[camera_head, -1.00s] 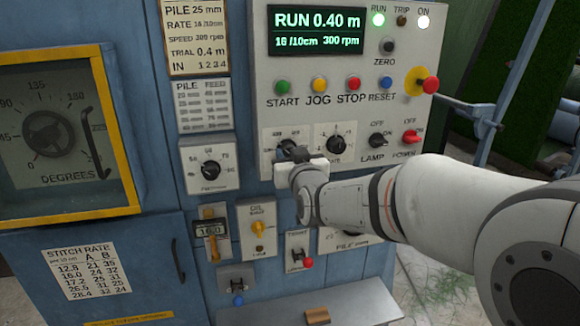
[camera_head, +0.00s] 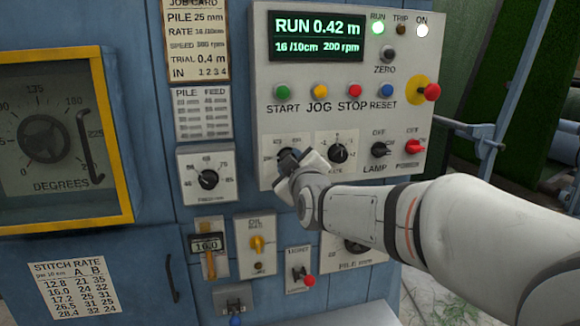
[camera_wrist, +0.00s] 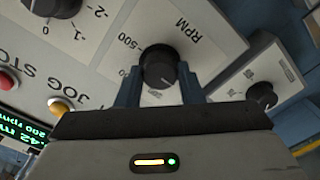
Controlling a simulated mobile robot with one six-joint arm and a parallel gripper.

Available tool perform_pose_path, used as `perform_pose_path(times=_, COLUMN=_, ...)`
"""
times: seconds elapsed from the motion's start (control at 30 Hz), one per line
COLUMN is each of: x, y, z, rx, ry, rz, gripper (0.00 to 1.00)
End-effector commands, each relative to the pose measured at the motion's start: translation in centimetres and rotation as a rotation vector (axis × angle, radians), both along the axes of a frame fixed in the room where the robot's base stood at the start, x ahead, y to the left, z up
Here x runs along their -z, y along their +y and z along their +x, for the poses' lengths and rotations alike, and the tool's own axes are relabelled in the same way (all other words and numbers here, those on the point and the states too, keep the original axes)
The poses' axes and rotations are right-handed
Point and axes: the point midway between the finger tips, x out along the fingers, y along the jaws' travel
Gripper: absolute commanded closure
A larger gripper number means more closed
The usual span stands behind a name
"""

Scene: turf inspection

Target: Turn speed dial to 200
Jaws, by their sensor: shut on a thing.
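The speed dial is a black knob marked RPM (camera_wrist: 158,68) in the wrist view, with 500 printed beside it. My gripper (camera_wrist: 160,92) is shut on this knob, with one blue-grey finger on each side. In the head view my gripper (camera_head: 291,160) covers most of the dial on the lower left of the white control panel (camera_head: 262,100). The knob's pointer is hard to make out. The green display (camera_head: 316,37) reads RUN 0.42 m, 16 /10cm and 200 rpm.
The rate knob (camera_head: 338,153) is close to the right of my gripper. The lamp switch (camera_head: 379,149) and power switch (camera_head: 413,146) are further right. A feed dial (camera_head: 208,179) is on the left. Start (camera_head: 282,91) and stop (camera_head: 354,90) buttons are above.

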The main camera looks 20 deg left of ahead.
Motion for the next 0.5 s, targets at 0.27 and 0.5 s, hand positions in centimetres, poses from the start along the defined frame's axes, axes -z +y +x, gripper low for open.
perform_pose_path(times=0.27, x=-0.04, y=0.06, z=-0.04, rx=-0.001, ry=-0.021, rz=-0.034, gripper=0.89)
perform_pose_path(times=0.5, x=-0.05, y=0.05, z=-0.03, rx=-0.001, ry=-0.023, rz=-0.034, gripper=0.89)
